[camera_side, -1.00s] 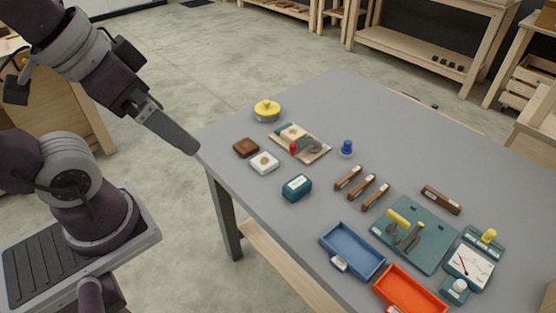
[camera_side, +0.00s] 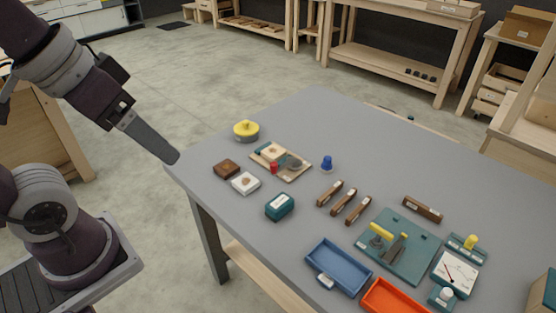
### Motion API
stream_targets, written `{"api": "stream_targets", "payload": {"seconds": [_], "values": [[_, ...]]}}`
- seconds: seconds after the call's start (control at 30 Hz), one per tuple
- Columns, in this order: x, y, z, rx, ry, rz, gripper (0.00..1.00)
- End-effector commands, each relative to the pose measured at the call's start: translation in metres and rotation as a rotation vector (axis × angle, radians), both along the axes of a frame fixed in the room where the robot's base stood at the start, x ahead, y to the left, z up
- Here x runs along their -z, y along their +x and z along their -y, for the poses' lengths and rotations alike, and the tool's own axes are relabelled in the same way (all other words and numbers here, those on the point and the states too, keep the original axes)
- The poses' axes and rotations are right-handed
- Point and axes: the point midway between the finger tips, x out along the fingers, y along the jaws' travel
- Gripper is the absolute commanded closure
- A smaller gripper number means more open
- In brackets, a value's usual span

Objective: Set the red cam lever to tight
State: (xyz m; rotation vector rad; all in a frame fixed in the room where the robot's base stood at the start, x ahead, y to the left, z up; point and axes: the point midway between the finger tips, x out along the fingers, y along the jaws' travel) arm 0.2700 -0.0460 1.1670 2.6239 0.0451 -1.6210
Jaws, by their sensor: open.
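A small red upright part (camera_side: 273,168), which looks like the red cam lever, stands at the front edge of a tan board (camera_side: 296,176) on the table's left side. The board also bears a pale block with a teal end (camera_side: 271,152) and a dark grey rounded part (camera_side: 291,162). The lever's setting is too small to read. My gripper (camera_side: 172,157) is open and empty, seen edge-on at the table's left edge, to the left of the board and apart from it.
A yellow-topped round pot (camera_side: 246,131), brown block (camera_side: 227,168), white block (camera_side: 245,183) and blue knob (camera_side: 327,163) surround the board. A teal box (camera_side: 279,207), brown bars (camera_side: 344,202), blue tray (camera_side: 338,268), orange tray (camera_side: 393,299) and teal panel (camera_side: 420,257) lie further right. The table's far side is clear.

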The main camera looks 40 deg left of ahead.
Motion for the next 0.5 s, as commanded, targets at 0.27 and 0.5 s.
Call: {"api": "stream_targets", "payload": {"seconds": [0.27, 0.5], "values": [[-0.021, 0.127, -0.028, -0.439, -0.246, -0.219, 0.86], [0.033, 0.243, -0.090, -0.874, -0.444, -0.412, 1.00]]}}
